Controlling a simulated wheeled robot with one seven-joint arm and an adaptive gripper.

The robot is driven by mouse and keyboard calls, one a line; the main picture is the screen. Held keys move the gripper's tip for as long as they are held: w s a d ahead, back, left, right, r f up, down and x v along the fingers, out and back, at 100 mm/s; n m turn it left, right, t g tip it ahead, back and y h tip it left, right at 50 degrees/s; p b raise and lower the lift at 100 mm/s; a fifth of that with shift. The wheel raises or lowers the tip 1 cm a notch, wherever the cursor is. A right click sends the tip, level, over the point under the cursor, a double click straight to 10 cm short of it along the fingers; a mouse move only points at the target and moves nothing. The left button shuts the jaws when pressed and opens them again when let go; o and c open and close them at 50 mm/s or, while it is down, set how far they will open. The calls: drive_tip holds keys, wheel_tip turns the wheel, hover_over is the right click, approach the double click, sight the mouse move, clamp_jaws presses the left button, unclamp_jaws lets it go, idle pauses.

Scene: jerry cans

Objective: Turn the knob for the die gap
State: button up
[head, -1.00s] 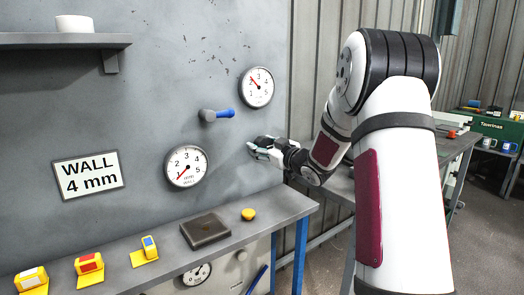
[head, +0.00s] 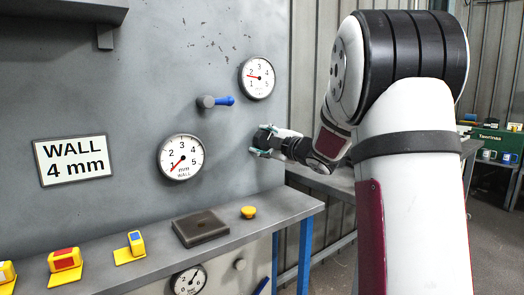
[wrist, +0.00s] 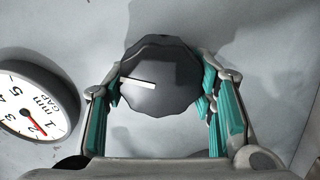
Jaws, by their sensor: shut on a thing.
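The knob (wrist: 160,75) is a dark, many-sided disc on the grey panel, with a white pointer line towards the left in the wrist view. My gripper (wrist: 160,88) has its teal pads on either side of the knob and is shut on it. In the head view my gripper (head: 264,141) is at the panel's right part, largely covering the knob. The gap gauge (wrist: 35,105) is cut off at the left of the wrist view, its red needle near 2. In the head view the upper gauge (head: 258,79) has its needle pointing left, between 1 and 2.
The wall gauge (head: 181,158) has its needle low on the left. A shelf (head: 150,262) below holds a dark plate (head: 200,228), a yellow button (head: 248,212) and several yellow blocks. A sign (head: 73,160) reads WALL 4 mm.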

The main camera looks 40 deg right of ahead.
drive_tip(key=shift+f+n+b, duration=0.1)
drive_tip(key=shift+n+b, duration=0.85)
drive_tip(key=shift+n, duration=0.05)
drive_tip(key=o, duration=1.1)
drive_tip(key=shift+o, duration=0.2)
drive_tip(key=s, duration=1.2)
drive_tip(key=shift+d, duration=0.2)
